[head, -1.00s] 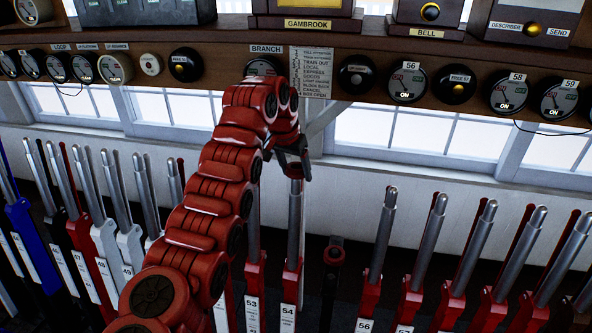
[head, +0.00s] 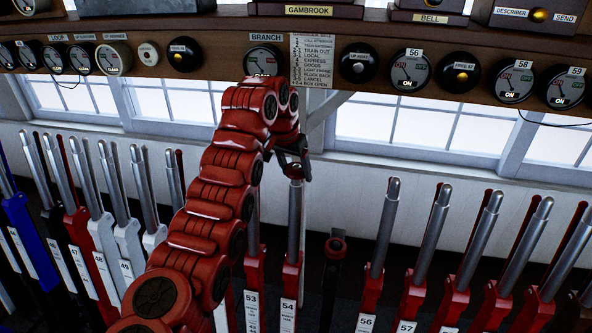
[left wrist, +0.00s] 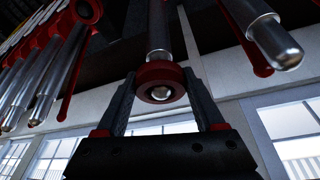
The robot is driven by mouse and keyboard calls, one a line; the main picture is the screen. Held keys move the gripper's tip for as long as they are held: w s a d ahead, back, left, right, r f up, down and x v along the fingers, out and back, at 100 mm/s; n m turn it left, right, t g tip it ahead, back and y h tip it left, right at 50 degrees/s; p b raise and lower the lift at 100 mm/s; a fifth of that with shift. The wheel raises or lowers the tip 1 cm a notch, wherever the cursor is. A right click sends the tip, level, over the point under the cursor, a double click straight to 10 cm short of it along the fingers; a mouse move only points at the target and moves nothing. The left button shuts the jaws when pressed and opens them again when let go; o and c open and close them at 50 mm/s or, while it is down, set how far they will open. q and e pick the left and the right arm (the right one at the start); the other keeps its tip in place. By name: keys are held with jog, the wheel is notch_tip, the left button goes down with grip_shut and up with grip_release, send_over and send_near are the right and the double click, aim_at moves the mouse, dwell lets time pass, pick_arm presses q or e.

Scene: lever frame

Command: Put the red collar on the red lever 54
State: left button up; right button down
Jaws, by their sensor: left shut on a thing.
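The red lever 54 (head: 291,272) stands upright, with a silver upper shaft and a number plate low down. My left gripper (head: 293,168) is at its top. In the left wrist view the red collar (left wrist: 158,75) is a thick ring between the two dark fingers of my left gripper (left wrist: 161,84), which is shut on it. The silver lever tip shows through the ring's hole and the shaft rises behind it, so the collar is around the top end of the lever. In the head view the collar is mostly hidden by the fingers. My right gripper is not in view.
Lever 53 (head: 253,278) stands close on the left, partly behind my arm. A shelf with dials (head: 411,70) runs above.

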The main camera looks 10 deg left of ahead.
pick_arm(q)
jog(key=shift+s+f+b, duration=0.1)
jog(key=shift+f+b, duration=0.4)
jog(key=shift+f, duration=0.1)
jog(key=o, duration=1.3)
jog(key=shift+c, duration=0.2)
jog(key=shift+b+v, duration=0.35)
jog(key=shift+v, duration=4.2)
